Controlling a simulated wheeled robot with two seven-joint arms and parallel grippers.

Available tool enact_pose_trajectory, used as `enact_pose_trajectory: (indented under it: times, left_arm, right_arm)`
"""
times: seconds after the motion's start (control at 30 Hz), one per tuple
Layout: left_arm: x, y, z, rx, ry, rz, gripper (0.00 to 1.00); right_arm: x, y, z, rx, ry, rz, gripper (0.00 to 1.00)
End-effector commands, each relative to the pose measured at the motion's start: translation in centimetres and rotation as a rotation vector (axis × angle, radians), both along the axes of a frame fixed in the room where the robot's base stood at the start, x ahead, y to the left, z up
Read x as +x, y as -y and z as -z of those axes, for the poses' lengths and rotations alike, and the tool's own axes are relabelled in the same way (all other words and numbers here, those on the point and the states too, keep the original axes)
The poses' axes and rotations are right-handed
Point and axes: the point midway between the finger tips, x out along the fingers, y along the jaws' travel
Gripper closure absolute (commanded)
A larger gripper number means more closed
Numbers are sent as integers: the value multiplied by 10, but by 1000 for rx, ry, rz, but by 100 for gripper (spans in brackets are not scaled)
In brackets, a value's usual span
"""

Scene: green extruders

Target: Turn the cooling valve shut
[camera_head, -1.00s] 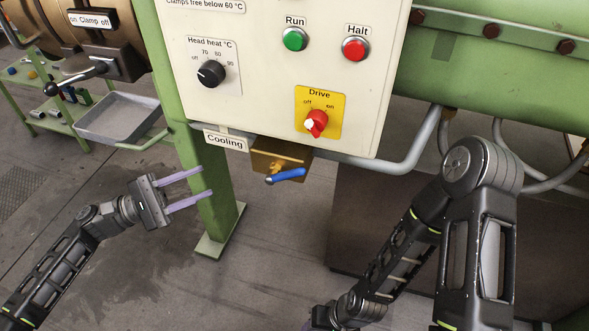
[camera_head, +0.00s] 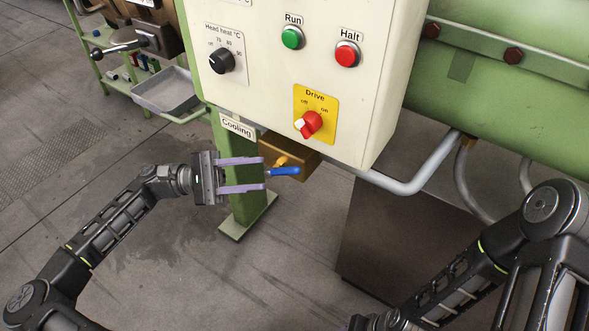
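My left gripper (camera_head: 264,174) is open, with two pale purple fingers pointing right. The fingertips are at the lever's left end, one above and one below its line; I cannot tell whether they touch it. My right arm comes in at the lower right, and its gripper (camera_head: 372,323) is cut off by the bottom edge, so its fingers are hidden.
The cream control box (camera_head: 265,75) hangs just above the valve, with a red Drive knob (camera_head: 309,124) on it. A green post (camera_head: 243,195) stands behind my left gripper. A grey pipe (camera_head: 425,178) runs to the right. A grey tray (camera_head: 165,92) sits at the left.

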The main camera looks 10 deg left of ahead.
Motion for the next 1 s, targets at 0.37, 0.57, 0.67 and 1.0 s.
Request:
enact_pose_trajectory:
  times: [0.37,0.57,0.67,1.0]
  left_arm:
    - [1,27,-10,-2,3,3,63]
    - [3,57,-18,-1,2,2,63]
    - [4,68,-21,-1,0,2,63]
    - [5,75,-22,1,0,-1,63]
  right_arm:
    - [0,0,-5,0,0,1,64]
    - [0,0,-10,0,-1,2,64]
    - [0,0,-11,0,-1,2,64]
    - [0,0,-12,0,-1,2,64]
